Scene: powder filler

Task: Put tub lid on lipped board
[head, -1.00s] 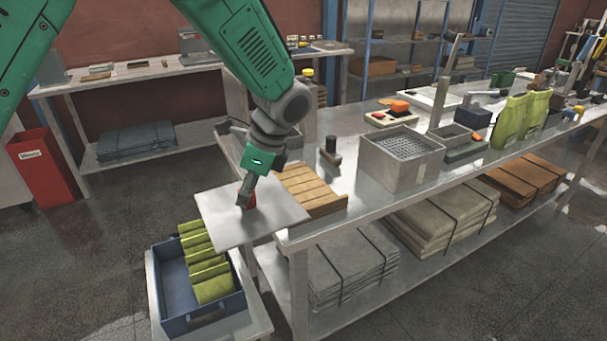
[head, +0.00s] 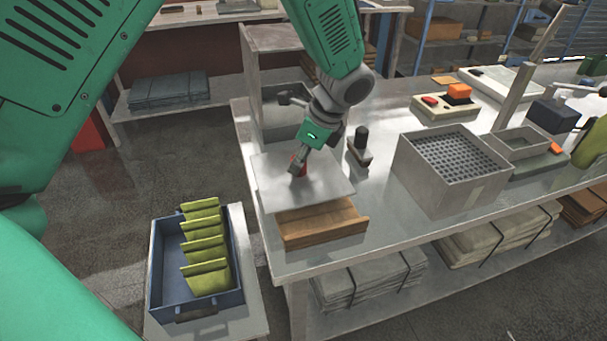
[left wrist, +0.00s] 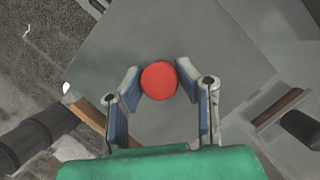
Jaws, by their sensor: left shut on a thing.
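The tub lid (head: 325,187) is a flat grey square plate with a red knob (left wrist: 159,80) at its middle. My left gripper (head: 298,169) is shut on that knob, one finger on each side in the left wrist view. The lipped board (head: 325,232) is wooden and slatted, with a raised lip, and lies at the table's near corner. The lid is over the board's rear part and hides it; the board's front shows below the lid's near edge. I cannot tell whether lid and board touch. My right gripper is not in view.
A dark upright stamp-like tool (head: 360,146) stands just right of the lid. A grey tub with a perforated inside (head: 440,190) stands further right. A grey box (head: 283,108) is behind. A blue crate (head: 160,285) with green pouches stands at lower left.

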